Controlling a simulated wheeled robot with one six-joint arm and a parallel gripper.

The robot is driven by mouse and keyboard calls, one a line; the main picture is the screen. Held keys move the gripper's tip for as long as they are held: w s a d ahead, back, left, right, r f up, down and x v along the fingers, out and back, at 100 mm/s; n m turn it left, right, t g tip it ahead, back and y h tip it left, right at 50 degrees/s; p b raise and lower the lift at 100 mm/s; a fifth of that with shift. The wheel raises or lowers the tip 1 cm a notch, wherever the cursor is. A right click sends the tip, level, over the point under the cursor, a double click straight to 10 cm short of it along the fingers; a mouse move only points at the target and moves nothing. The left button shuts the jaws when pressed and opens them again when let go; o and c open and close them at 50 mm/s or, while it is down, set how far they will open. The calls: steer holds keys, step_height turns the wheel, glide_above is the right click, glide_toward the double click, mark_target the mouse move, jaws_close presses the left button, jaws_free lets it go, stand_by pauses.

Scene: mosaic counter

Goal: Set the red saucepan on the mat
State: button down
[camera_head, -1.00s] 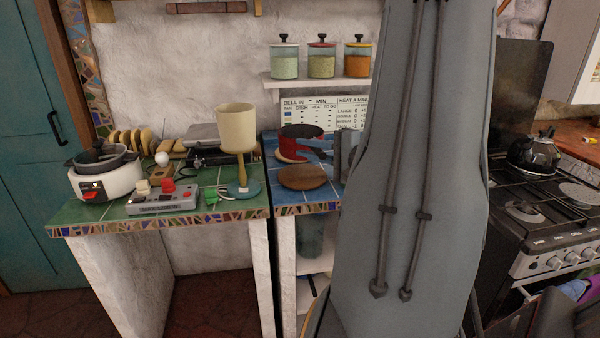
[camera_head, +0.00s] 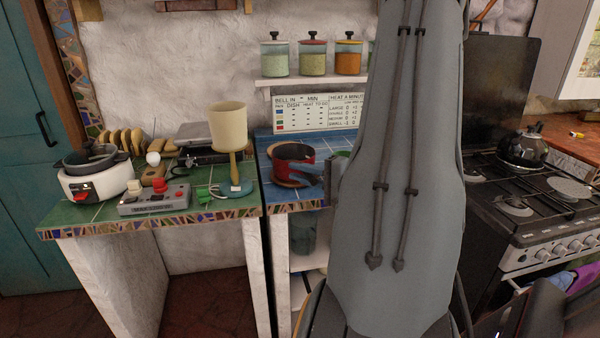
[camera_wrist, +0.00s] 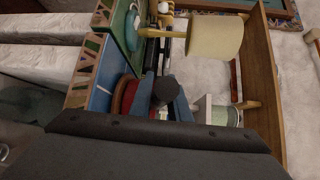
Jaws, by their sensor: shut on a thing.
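The red saucepan (camera_head: 308,155), dark inside, is over the blue-tiled counter in the head view. Its red side also shows in the wrist view (camera_wrist: 123,94). The round brown mat (camera_head: 289,185) is mostly hidden under the pan, with only a tan-brown edge showing at its lower left. I cannot tell whether the pan touches it. My gripper (camera_head: 304,171) has blue fingers in front of the pan's right side. In the wrist view my gripper (camera_wrist: 163,98) is shut on a dark, rounded part, apparently the pan's handle.
The blue counter (camera_head: 272,199) is bare around the pan's left side. A cream-shaded lamp (camera_head: 228,125) stands close on the left, by a grey control box (camera_head: 153,200) and a white cooker (camera_head: 98,185). A jar shelf (camera_head: 310,80) hangs behind. My arm hides the right.

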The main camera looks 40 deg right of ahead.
steer(key=c, duration=1.7)
jaws_free()
steer(key=shift+f, duration=0.1)
steer(key=shift+o, duration=0.2)
steer(key=shift+s, duration=0.3)
steer(key=b+v, duration=0.1)
steer(key=v, duration=1)
steer(key=shift+s, duration=0.25)
